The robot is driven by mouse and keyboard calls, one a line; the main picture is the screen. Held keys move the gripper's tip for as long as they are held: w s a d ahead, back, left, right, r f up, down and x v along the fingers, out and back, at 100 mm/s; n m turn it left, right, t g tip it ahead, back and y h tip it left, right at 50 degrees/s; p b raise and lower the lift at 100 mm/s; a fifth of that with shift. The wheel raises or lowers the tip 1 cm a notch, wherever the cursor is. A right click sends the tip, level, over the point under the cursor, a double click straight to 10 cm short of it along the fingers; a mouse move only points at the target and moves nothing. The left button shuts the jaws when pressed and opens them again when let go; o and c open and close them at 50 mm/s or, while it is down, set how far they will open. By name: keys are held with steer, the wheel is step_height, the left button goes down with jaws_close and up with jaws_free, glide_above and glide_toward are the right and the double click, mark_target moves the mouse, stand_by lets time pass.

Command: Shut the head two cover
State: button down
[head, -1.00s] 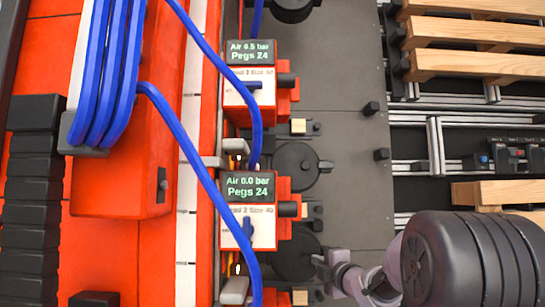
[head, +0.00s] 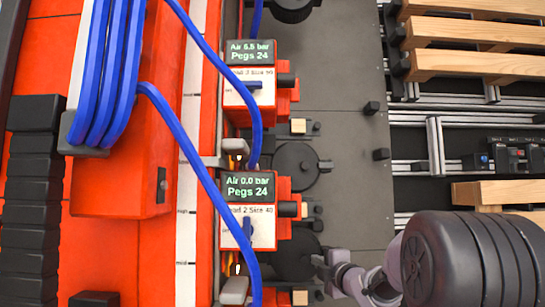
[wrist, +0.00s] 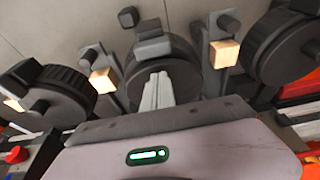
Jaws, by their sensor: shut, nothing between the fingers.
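A dark round cover (head: 290,262) lies just below and right of this unit. My gripper (head: 320,262) is at that cover's right edge. In the wrist view, the shut, empty fingers (wrist: 158,88) overlap a dark round cover (wrist: 176,66) with a block-shaped tab (wrist: 150,29) at its far side. I cannot tell whether they touch it, or how far the cover stands open.
Another round cover (head: 296,166) and an upper head unit (head: 282,95) lie farther up the line. Small wooden blocks (wrist: 224,53) on dark holders flank the cover in the wrist view. Blue hoses (head: 190,155) cross the left. Wooden pallets (head: 470,33) lie at right. Grey deck (head: 350,190) is mostly clear.

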steer(key=shift+a, duration=0.1)
stand_by(0.4)
steer(key=shift+w+d+f+b, duration=0.15)
steer(key=shift+w+f, duration=0.1)
steer(key=shift+w, duration=0.2)
steer(key=shift+w+d+f+b, duration=0.1)
steer(key=shift+w+f+b, duration=0.1)
steer(key=shift+w, duration=0.25)
steer(key=s+r, duration=0.4)
steer(key=s, duration=0.5)
steer(key=shift+r, duration=0.35)
steer(key=s+d+r+m+g+h, duration=0.2)
steer(key=s+d+r+m+h, duration=0.4)
steer(key=s+m, duration=0.5)
steer(key=s+a+m+g+y, duration=0.2)
steer(key=s+a+m, duration=0.2)
steer(key=s, duration=0.5)
steer(key=s+a+m+g+y, duration=0.1)
steer(key=s+a+m+g, duration=0.1)
steer(key=s+a+m, duration=0.3)
steer(key=s+m, duration=0.4)
steer(key=s, duration=0.1)
steer(key=shift+r+y, duration=0.4)
